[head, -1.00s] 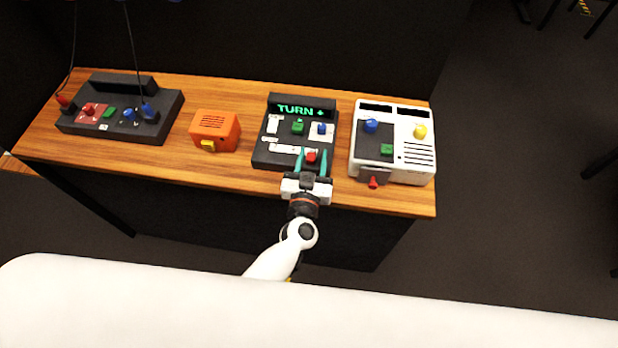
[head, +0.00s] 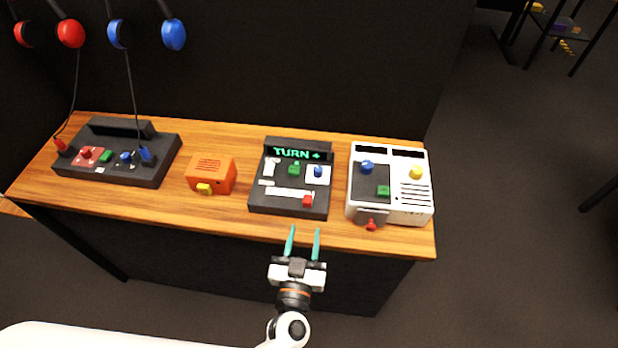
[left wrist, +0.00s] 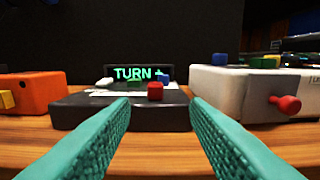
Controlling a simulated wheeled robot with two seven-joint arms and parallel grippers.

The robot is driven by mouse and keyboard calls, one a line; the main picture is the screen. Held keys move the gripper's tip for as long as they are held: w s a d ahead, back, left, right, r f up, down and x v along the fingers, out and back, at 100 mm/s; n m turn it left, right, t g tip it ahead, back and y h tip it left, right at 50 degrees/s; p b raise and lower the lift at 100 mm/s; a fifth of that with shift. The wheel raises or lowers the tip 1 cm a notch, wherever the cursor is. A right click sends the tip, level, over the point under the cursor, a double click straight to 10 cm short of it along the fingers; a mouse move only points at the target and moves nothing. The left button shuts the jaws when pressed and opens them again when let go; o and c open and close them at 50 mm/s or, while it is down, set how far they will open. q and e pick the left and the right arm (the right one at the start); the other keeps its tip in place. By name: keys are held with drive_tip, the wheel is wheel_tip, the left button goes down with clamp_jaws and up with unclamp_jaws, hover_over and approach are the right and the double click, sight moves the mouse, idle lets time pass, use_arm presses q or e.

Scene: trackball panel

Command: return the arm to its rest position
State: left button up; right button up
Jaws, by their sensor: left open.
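My left gripper (head: 303,243) is open and empty in the head view, its two teal fingers pointing at the front edge of the wooden table (head: 225,222). It is in front of the black trackball panel (head: 262,205), apart from it. The panel's screen reads "TURN" with a small symbol after it. A red knob (head: 307,201), a green button (head: 294,169) and a blue knob (head: 318,171) sit on the panel. In the left wrist view the spread fingers frame the panel's front (left wrist: 150,115), with nothing between them. My right gripper is not in view.
A white panel (head: 408,205) with a red lever (head: 371,225) stands right of the black one. An orange box (head: 213,172) and another black device (head: 150,172) stand to the left.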

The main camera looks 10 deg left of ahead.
use_arm(q)
drive_tip(key=s+a+m+g, duration=0.1)
drive_tip(key=s+a+g, duration=1.4)
drive_tip(key=a, duration=0.1)
wheel_tip(320, 180, down, 26)
drive_tip(key=s, duration=0.2)
drive_tip(key=s+a+f+m+g, duration=0.1)
drive_tip(key=s+a+f+g, duration=0.1)
drive_tip(key=s+f, duration=1.2)
drive_tip(key=shift+s+a+f+y, duration=0.2)
drive_tip(key=shift+s+f+y, duration=0.15)
drive_tip(key=shift+s, duration=0.75)
